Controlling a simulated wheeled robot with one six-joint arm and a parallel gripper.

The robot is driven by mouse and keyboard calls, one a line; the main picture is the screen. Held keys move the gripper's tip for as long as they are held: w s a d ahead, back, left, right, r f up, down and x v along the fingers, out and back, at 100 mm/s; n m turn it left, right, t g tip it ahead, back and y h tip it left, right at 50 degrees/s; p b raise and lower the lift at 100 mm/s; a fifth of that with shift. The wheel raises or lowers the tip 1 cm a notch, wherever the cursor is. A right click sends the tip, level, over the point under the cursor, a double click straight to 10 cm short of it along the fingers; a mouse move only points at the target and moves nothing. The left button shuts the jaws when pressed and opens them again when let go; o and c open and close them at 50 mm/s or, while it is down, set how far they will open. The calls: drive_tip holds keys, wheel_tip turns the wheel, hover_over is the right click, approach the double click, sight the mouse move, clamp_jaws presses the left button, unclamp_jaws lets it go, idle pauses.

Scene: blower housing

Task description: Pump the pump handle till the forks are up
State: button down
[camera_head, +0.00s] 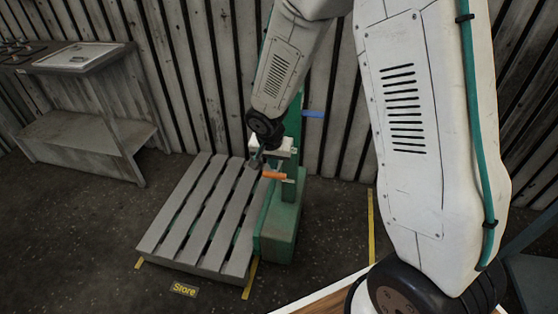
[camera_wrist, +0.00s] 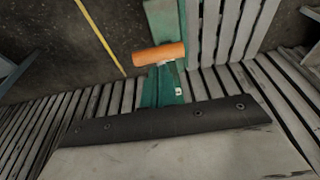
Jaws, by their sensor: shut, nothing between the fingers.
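The green lift (camera_head: 281,222) stands upright beside a slatted grey pallet (camera_head: 187,222). The orange grip of the pump handle (camera_head: 274,175) sticks out to the left from the lift's column, low over the pallet's right edge. It also shows in the wrist view (camera_wrist: 160,54), lying across the green body. My gripper (camera_head: 272,158) is shut and empty, just above the orange grip in the head view. I cannot tell whether it touches the handle. The forks are hidden under the pallet, and I cannot tell their height.
A metal bench (camera_head: 90,130) stands at the left against the plank wall (camera_head: 210,60). Yellow floor tape and a "Store" label (camera_head: 184,289) lie around the pallet. Floor right of the lift is clear.

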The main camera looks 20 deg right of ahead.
drive_tip(key=shift+f, duration=0.1)
drive_tip(key=s+a+f+x, duration=0.1)
drive_tip(key=s+a+x, duration=0.1)
drive_tip(key=x, duration=1)
drive_tip(key=v, duration=0.4)
drive_tip(key=w+d+v, duration=0.1)
drive_tip(key=v, duration=0.3)
drive_tip(key=w+d+v, duration=0.1)
drive_tip(key=v, duration=0.3)
drive_tip(key=shift+r, duration=0.65)
drive_tip(key=v, duration=0.3)
drive_tip(key=w+v, duration=0.1)
drive_tip(key=v, duration=0.1)
drive_tip(key=shift+d, duration=0.4)
